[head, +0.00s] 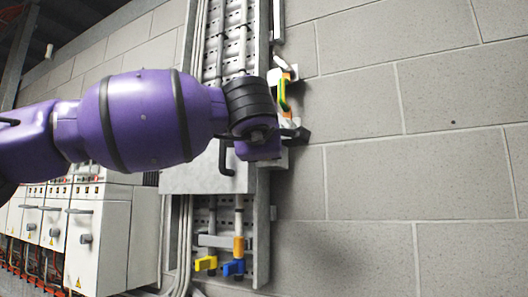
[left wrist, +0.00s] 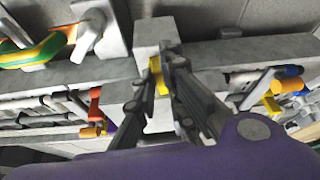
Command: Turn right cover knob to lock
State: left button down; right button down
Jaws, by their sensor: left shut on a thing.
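My left arm comes in from the left in the head view, and its gripper (head: 290,135) is at the right edge of the grey box cover (head: 205,180) on the wall-mounted channel. In the left wrist view, the fingers of my left gripper (left wrist: 166,68) close together on a small part with a yellow face (left wrist: 157,76), which seems to be the right cover knob. It sits against a pale grey block (left wrist: 155,32). The fingers hide most of the knob, so I cannot tell its turn angle. My right gripper is in neither view.
A green-yellow cable (head: 283,92) and a white lever (head: 284,66) are just above the gripper. Yellow (head: 205,263) and blue (head: 234,267) handles sit below the cover. White cabinets (head: 98,235) stand at left. The block wall (head: 430,170) at right is bare.

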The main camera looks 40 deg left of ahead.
pick_arm(q)
jog(key=c, duration=1.8)
grip_release()
jog(key=v, duration=1.2)
jog(key=shift+c, duration=0.2)
